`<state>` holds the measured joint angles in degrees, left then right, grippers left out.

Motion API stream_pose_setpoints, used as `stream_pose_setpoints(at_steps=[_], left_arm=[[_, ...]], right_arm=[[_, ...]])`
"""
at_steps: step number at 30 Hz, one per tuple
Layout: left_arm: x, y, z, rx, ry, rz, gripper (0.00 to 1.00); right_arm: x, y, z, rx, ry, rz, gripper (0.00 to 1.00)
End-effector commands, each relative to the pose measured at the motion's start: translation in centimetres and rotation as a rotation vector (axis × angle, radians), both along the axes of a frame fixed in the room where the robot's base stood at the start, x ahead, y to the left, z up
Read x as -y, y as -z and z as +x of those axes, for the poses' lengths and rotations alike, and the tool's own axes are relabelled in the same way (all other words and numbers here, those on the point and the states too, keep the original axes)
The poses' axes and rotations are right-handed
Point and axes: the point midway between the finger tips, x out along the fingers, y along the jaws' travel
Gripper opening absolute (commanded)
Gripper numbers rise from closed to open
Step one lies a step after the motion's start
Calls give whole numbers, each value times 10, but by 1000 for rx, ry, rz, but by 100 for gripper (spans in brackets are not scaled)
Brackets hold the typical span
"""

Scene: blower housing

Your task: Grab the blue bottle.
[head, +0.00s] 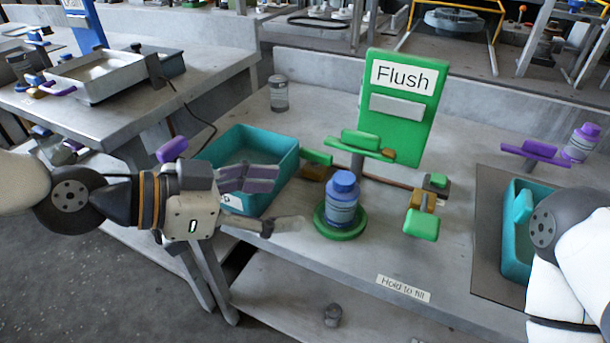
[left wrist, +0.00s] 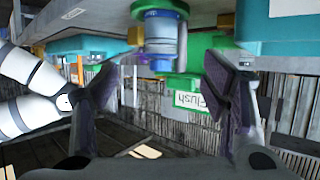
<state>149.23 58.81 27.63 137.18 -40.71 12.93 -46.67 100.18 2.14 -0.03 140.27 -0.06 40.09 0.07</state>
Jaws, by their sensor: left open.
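The blue bottle (head: 342,204) has a blue cap and a pale label. It stands upright on a round green stand (head: 345,232) on the grey table. My left gripper (head: 281,202) is open and empty, just left of the bottle, with its fingers pointing toward it. The bottle is not between the fingers. In the left wrist view the picture is upside down, and the bottle (left wrist: 161,42) shows beyond the gap between the open fingers (left wrist: 163,90). My right arm shows at the right edge of the head view, but its gripper is out of sight.
A teal bin (head: 262,146) stands behind my left gripper. A green "Flush" panel (head: 403,103) and green-handled valves (head: 421,225) stand behind and right of the bottle. A grey jar (head: 278,93) and a purple-capped bottle (head: 580,143) are farther off.

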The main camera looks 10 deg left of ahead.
Motion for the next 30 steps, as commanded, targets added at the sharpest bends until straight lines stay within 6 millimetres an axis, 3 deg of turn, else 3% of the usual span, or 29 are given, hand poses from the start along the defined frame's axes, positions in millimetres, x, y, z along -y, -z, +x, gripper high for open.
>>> stream_pose_setpoints(at_steps=[7, 19, 28, 30], left_arm=[[35, 18, 24, 14, 10, 4, 67], [85, 36, 61, 17, 6, 1, 67], [93, 37, 66, 21, 4, -1, 67], [93, 37, 66, 20, 4, 0, 54]], right_arm=[[1, 14, -15, -48, -1, -1, 49], [0, 21, -20, -66, -2, -1, 49], [0, 21, -20, -67, -2, -1, 49], [0, 21, -20, -67, -2, -1, 49]])
